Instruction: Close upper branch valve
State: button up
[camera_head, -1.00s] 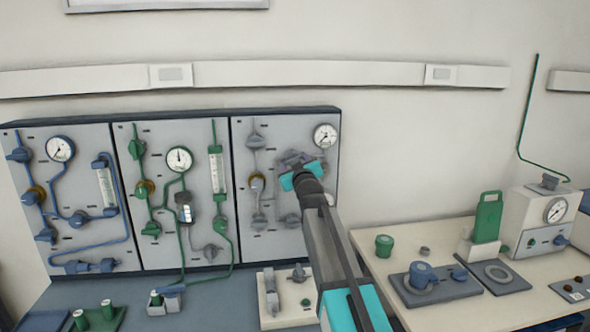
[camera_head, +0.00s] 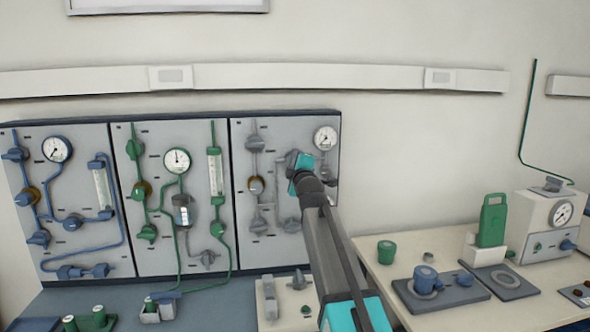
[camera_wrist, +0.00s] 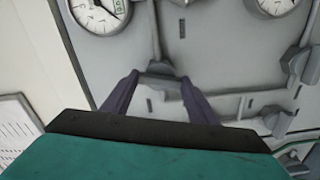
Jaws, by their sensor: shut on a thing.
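The upper branch valve is a grey handle (camera_wrist: 159,82) on the right-hand grey panel (camera_head: 300,255). In the wrist view it lies between the two dark fingers of my gripper (camera_wrist: 158,93). The gripper is shut on it, one finger on each side. In the head view my gripper (camera_head: 295,162) is against the panel, left of and below its gauge (camera_head: 326,138). The gripper's teal body hides most of the valve there, so its exact angle cannot be told from that view.
Green (camera_head: 160,250) and blue (camera_head: 75,240) pipework panels stand to the left. A bench with instruments (camera_head: 380,285) is at right.

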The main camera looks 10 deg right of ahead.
jog(key=shift+n+b, duration=0.45)
jog(key=shift+n, duration=1.05)
jog(key=o, duration=1)
jog(key=shift+o, duration=0.2)
jog(key=shift+s, duration=0.1)
jog(key=s+b, duration=0.1)
jog(key=s, duration=1.2)
jog(key=shift+s, duration=0.3)
